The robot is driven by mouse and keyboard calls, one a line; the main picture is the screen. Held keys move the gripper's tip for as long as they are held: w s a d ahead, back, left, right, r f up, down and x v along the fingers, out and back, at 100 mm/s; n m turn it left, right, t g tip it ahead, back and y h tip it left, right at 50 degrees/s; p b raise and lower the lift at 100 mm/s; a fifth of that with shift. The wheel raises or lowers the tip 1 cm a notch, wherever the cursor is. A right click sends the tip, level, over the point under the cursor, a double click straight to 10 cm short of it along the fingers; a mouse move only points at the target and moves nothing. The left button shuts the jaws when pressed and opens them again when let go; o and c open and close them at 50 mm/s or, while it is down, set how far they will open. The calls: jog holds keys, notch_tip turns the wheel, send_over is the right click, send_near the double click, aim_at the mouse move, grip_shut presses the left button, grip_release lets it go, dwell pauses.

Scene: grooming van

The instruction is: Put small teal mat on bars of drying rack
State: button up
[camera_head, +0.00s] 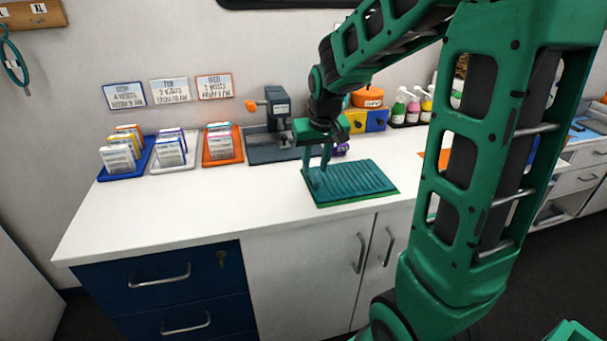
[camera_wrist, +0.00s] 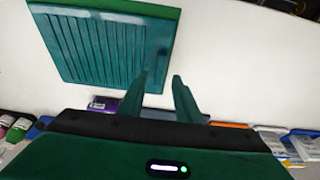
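A teal ribbed panel (camera_head: 354,181), which looks like the small teal mat, lies flat on the white counter on a slightly larger green sheet (camera_head: 366,202). In the wrist view the teal panel (camera_wrist: 100,48) is at the upper left, with the green sheet (camera_wrist: 150,10) showing along its top and right edges. My gripper (camera_head: 315,170) is over the panel's left edge and points down. In the wrist view my gripper (camera_wrist: 159,77) has a gap between its fingers and nothing in it. I cannot tell whether a finger touches the panel. I make out no separate drying rack.
Blue (camera_head: 117,172), white (camera_head: 180,161) and orange (camera_head: 222,157) trays with packets stand at the back left. A grey device (camera_head: 277,108) stands on a dark base behind my gripper. Pump bottles (camera_head: 413,106) are further right. The front left counter (camera_head: 150,215) is clear.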

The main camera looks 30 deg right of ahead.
jog(key=v, duration=0.8)
